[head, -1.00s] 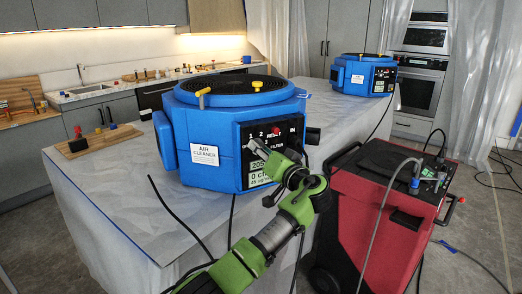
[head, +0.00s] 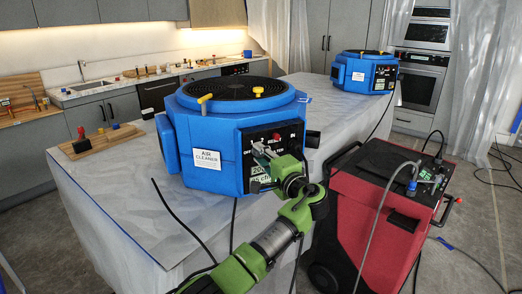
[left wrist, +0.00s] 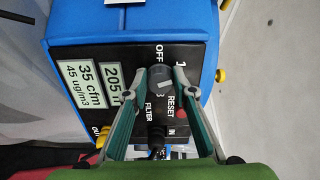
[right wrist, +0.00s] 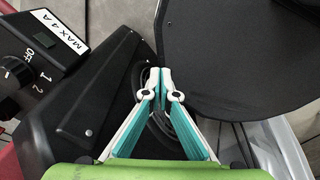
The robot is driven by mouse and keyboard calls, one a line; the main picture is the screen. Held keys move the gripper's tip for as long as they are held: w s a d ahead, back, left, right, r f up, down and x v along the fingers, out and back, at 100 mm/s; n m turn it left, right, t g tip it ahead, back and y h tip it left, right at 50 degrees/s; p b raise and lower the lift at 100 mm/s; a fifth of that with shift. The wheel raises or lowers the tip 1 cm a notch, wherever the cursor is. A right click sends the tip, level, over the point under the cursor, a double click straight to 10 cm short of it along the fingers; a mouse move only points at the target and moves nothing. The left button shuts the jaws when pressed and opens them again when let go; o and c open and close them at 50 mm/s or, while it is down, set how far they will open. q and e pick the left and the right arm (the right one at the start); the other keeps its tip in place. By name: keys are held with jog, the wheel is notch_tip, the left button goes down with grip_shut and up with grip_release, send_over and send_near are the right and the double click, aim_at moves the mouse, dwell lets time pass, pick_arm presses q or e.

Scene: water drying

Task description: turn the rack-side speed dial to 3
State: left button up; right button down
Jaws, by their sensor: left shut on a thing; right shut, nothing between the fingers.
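The near blue air cleaner (head: 215,135) stands on the covered counter, its black control panel facing right. My left gripper (head: 262,150) reaches that panel. In the left wrist view, the left gripper (left wrist: 159,73) is shut on a dark speed dial (left wrist: 160,73), one finger on each side. OFF, 1 and 3 show around the dial; its pointer is hard to make out. The panel's label (left wrist: 86,82) reads 35 cfm. My right gripper (right wrist: 161,72) is shut and empty, seen only in the right wrist view.
A second blue air cleaner (head: 362,72) stands farther back. A red machine (head: 370,205) with a hose is at the right. A wooden board (head: 100,140) lies left on the counter. In the right wrist view, a black box with a dial (right wrist: 15,92) is at the left.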

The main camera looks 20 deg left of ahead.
pick_arm(q)
jog(key=shift+w+d+r+m+p, duration=0.1)
jog(key=shift+m+p, duration=3.45)
jog(key=shift+m, duration=1.8)
jog(key=shift+w+d+r+m+p, duration=0.1)
jog(key=shift+m+p, duration=3.4)
jog(key=shift+m, duration=1.85)
jog(key=shift+f, duration=0.15)
jog(key=o, duration=1.1)
jog(key=shift+d, duration=0.1)
jog(key=v, duration=1.2)
